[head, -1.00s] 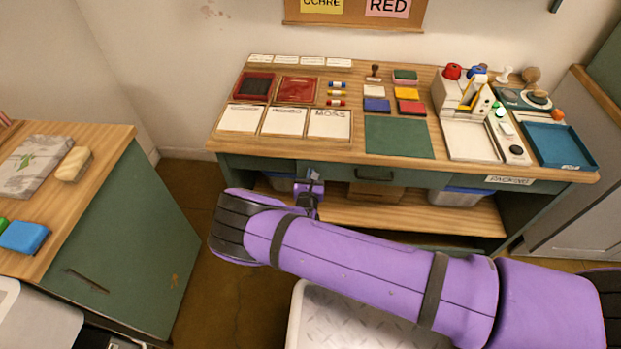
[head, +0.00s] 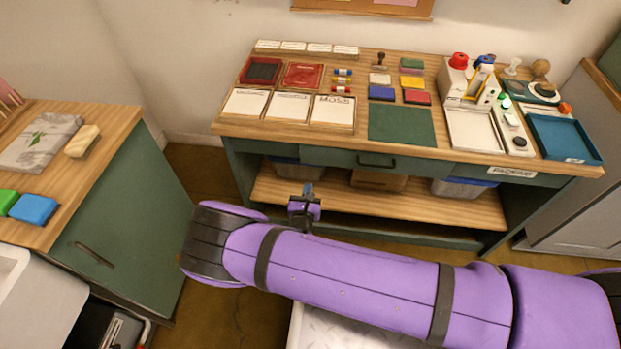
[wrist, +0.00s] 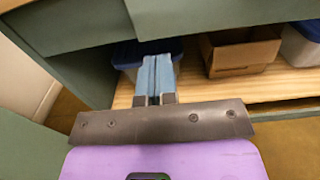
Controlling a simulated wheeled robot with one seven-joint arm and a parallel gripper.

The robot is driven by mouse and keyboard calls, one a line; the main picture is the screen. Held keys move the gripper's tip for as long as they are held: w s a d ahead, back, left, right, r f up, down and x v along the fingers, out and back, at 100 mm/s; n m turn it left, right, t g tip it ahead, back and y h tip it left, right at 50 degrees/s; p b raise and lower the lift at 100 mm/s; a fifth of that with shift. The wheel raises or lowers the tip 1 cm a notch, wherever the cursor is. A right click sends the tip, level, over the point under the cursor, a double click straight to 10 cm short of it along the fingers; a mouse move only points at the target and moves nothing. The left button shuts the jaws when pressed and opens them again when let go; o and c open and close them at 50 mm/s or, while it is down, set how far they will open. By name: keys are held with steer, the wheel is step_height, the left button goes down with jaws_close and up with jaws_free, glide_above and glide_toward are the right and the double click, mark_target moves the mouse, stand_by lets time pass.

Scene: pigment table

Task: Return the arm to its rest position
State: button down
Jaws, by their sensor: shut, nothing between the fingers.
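My purple arm reaches across the lower part of the head view from the right. My gripper (head: 308,190) is small there, in front of the pigment table's (head: 345,146) open lower shelf, below the tabletop and apart from it. In the wrist view my gripper (wrist: 154,78) shows two blue fingers pressed together with nothing between them. They point toward the shelf under the table.
On the shelf are a cardboard box (wrist: 240,50) and lidded bins (head: 462,188). The tabletop holds cards, ink pads, a green mat (head: 402,125) and a blue tray (head: 563,138). A green cabinet (head: 135,215) stands at the left, with floor between.

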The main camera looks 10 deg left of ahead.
steer(key=shift+s, duration=0.7)
steer(key=w+d+r+m+g+h, duration=0.35)
steer(key=d+r+m, duration=0.25)
steer(key=r, duration=0.4)
steer(key=w+d+r+m+g+h, duration=0.2)
steer(key=d+r+m+g+h, duration=0.3)
steer(key=r, duration=0.5)
steer(key=w+d+r+m+g+h, duration=0.25)
steer(key=d+r+m, duration=0.35)
steer(key=r+m, duration=0.3)
steer(key=s+d+r+m+g+y, duration=0.2)
steer(key=s+d+r+m+g, duration=0.1)
steer(key=d+r, duration=0.5)
steer(key=s+d+r+m+g+y, duration=0.15)
steer(key=s+d+r+m, duration=0.3)
steer(key=r, duration=0.45)
steer(key=s+d+r+m+t+y, duration=0.1)
steer(key=s+d+r+m+y, duration=0.2)
steer(key=s+r, duration=0.4)
steer(key=s+d+r+m+t+y, duration=0.2)
steer(key=s+r, duration=0.6)
steer(key=s, duration=0.8)
steer(key=d+m+y, duration=0.2)
steer(key=d+m, duration=0.1)
steer(key=d, duration=0.1)
steer(key=shift+s+d, duration=0.15)
steer(key=shift+d, duration=0.1)
